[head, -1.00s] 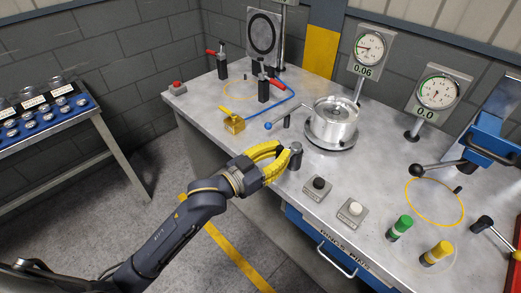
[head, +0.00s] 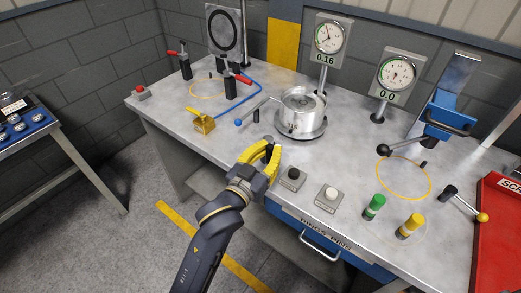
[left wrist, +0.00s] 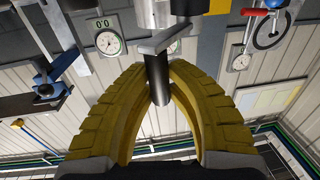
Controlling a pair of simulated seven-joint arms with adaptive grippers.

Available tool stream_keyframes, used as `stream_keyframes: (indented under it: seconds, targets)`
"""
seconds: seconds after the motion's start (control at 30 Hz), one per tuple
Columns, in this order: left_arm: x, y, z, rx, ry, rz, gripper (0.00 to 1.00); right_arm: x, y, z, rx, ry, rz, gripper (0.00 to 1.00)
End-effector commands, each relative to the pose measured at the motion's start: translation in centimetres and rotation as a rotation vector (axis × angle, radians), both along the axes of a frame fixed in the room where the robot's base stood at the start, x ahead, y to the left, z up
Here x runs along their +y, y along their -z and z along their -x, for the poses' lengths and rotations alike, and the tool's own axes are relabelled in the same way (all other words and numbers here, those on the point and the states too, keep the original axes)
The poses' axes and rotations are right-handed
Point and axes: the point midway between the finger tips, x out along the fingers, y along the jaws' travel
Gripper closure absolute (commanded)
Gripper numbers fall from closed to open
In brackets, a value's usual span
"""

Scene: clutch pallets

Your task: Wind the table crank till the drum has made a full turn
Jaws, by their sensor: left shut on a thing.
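The drum (head: 301,112) is a shiny metal cylinder on a round base on the table, with the crank beside it on its near side. The crank's dark upright handle (left wrist: 158,82) joins a grey bar (left wrist: 166,38) in the left wrist view. My left gripper (head: 270,150) has yellow fingers shut around this handle at the table's front edge; the fingers mostly hide the crank in the head view. The gauge (head: 329,36) behind the drum reads 0.16. My right gripper is not in view.
A black button (head: 292,175) and a white button (head: 329,194) are just right of my left gripper. Green (head: 374,205) and yellow (head: 410,226) cylinders and a red bin (head: 499,230) are to the right.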

Motion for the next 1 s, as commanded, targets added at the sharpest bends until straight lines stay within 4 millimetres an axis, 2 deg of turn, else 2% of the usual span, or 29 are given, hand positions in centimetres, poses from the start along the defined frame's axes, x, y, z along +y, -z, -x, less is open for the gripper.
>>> stream_keyframes:
  seconds: [0.1, 0.4, 1.0]
  targets:
    - [-1.2, 0.1, 0.3, 0.004, 0.009, 0.002, 1.0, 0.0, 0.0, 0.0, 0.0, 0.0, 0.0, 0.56]
    - [-2.8, 0.2, 0.2, 0.006, 0.012, 0.003, 1.0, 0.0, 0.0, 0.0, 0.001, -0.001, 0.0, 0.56]
    - [-3.6, 0.3, 0.0, 0.008, 0.013, 0.004, 1.0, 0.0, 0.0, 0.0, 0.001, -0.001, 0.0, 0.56]
